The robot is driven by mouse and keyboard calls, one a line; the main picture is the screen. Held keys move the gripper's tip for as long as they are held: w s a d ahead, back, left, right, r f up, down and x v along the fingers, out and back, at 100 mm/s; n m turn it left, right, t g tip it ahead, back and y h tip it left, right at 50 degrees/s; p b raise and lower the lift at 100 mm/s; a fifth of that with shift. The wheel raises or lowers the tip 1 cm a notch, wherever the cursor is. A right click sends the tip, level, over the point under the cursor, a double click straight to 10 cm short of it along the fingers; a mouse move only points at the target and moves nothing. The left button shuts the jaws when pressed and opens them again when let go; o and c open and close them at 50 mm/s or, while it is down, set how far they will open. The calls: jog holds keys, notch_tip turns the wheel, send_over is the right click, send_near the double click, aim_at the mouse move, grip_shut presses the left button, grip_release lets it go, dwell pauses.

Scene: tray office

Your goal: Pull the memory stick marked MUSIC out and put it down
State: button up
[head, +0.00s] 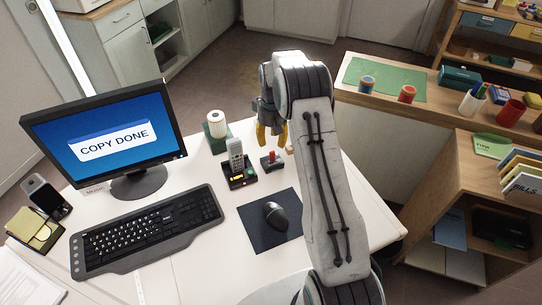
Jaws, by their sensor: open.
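My gripper (271,136), with yellow fingers, is open and points down over the far part of the white desk. Just below it in the picture, a small red upright piece (271,156) stands in a low black block (271,164). Nothing shows between the fingers. The monitor (105,140) reads COPY DONE.
A cordless phone in its cradle (240,178) stands left of the black block, with a white roll on a green base (216,130) behind. A mouse (276,216) and keyboard (148,230) lie nearer. A wooden shelf unit (460,180) stands at right.

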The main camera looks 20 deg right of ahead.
aim_at(272, 160)
jog(key=shift+f, duration=0.15)
jog(key=shift+w+f+b, duration=0.1)
jog(key=shift+f+b, duration=3.1)
jog(key=shift+f, duration=1.25)
jog(key=shift+o, duration=0.2)
grip_shut()
jog(key=shift+r, duration=0.2)
jog(key=shift+r+p, duration=1.9)
jog(key=shift+r, duration=1)
